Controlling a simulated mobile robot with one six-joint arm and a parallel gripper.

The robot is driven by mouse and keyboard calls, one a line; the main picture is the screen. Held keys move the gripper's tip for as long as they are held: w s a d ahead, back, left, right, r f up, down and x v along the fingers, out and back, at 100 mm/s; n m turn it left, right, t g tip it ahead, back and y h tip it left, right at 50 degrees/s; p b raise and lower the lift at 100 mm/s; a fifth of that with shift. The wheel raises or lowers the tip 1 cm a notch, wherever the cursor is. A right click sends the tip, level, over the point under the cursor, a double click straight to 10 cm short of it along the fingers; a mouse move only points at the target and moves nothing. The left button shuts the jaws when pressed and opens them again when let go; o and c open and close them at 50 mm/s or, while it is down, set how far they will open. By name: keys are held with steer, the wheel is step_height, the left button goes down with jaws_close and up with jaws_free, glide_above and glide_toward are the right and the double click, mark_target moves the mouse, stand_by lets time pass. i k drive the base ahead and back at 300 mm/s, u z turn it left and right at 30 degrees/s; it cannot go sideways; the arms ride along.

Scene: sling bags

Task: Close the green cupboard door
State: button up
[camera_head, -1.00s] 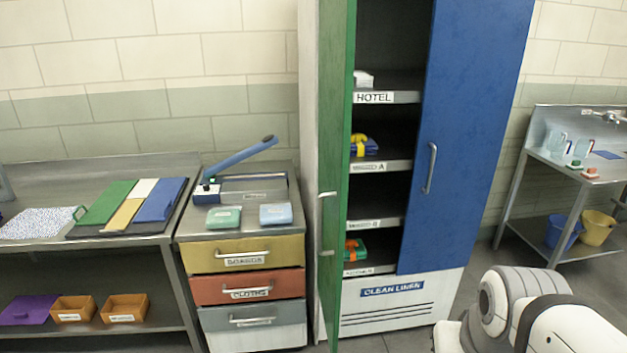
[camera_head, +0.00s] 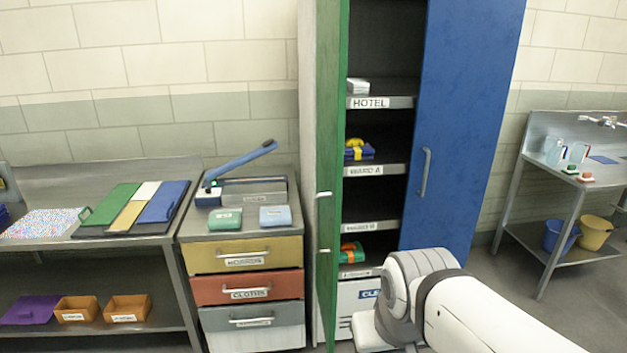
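The green cupboard door (camera_head: 333,130) stands open at the left side of the cupboard, seen nearly edge-on and swung out toward me. Its handle (camera_head: 322,221) is on the near edge. The blue door (camera_head: 460,120) covers the right half and looks shut. Between them the open shelves (camera_head: 378,170) show. My white arm (camera_head: 470,310) reaches in from the lower right and hides part of the cupboard's white base. My gripper cannot be made out in this view.
A drawer unit (camera_head: 248,262) with a sealer and two small packs on top stands close left of the green door. A steel table (camera_head: 100,240) is farther left. A steel sink stand (camera_head: 560,190) with buckets is at the right.

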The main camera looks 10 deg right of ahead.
mark_target(332, 16)
steer(key=z, duration=0.05)
steer(key=i, duration=1)
steer(key=u, duration=0.05)
